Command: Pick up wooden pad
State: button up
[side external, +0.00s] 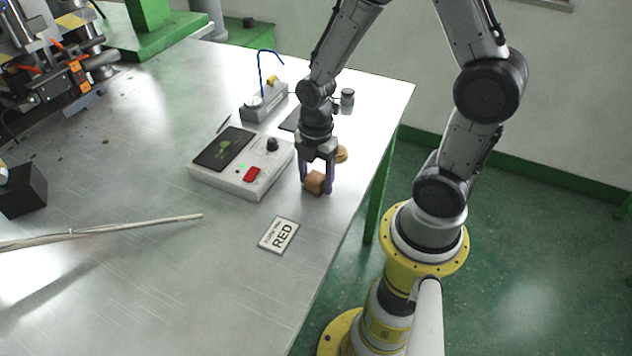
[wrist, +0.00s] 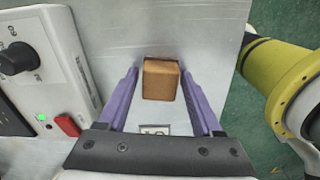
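The wooden pad, a small brown block (side external: 316,183), lies on the metal table near its right edge. In the wrist view the block (wrist: 161,79) sits between the two purple fingers, with a narrow gap showing on each side. My gripper (side external: 315,187) points down over the block, its fingers on either side of it. It also shows in the wrist view (wrist: 160,75), open and apparently not touching the block. The block's underside is hidden.
A white control box (side external: 240,165) with a knob and red switch stands close left of my gripper. A round tan object (side external: 341,154) is partly hidden behind my gripper. A grey device (side external: 263,103) stands farther back.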

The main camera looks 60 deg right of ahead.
grip_shut()
jog(key=shift+r, duration=0.15)
jog(key=shift+r, duration=0.6)
jog(key=s+a+r, duration=0.2)
jog(key=s+r, duration=0.9)
jog(key=s, duration=0.2)
jog(key=shift+s+r, duration=0.25)
jog(key=shift+s, duration=0.15)
jog(key=shift+a, duration=0.1)
jog(key=shift+c, duration=1.1)
grip_release()
grip_shut()
